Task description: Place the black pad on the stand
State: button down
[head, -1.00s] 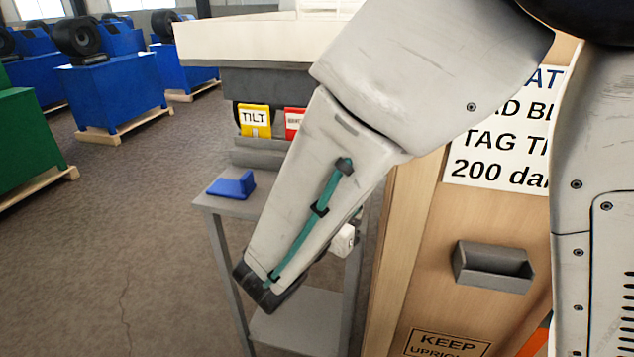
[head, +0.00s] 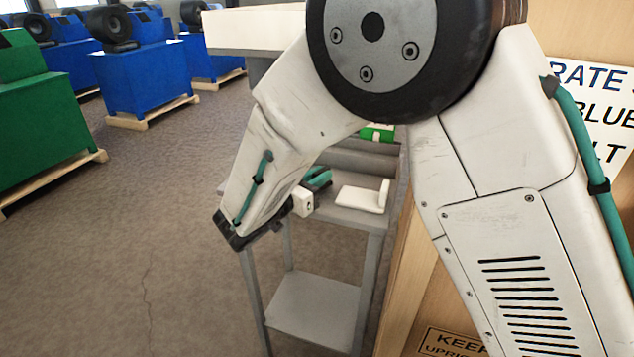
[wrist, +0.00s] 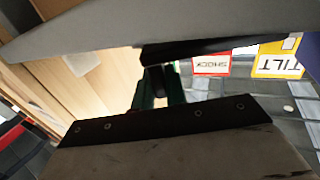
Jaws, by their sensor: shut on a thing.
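The black pad (wrist: 215,51) shows in the wrist view as a dark flat bar, with a dark upright part between my green fingers. My gripper (wrist: 158,97) is shut on that part. In the head view, my teal-green fingertips (head: 319,179) are over the left part of the grey stand (head: 345,216), and the pad is hidden. In the wrist view, the grey top (wrist: 190,22) lies close to the pad; I cannot tell whether they touch.
A white L-shaped piece (head: 362,198) stands on the stand's right side. A blue piece (wrist: 291,44) shows at the wrist view's right edge. Yellow TILT (wrist: 279,60) and red SHOCK (wrist: 211,64) tags are behind. A wooden crate (head: 400,305) stands close on the right.

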jog(key=shift+f, duration=0.7)
jog(key=shift+f, duration=0.1)
jog(key=c, duration=1.4)
grip_release()
jog(key=shift+c, duration=0.2)
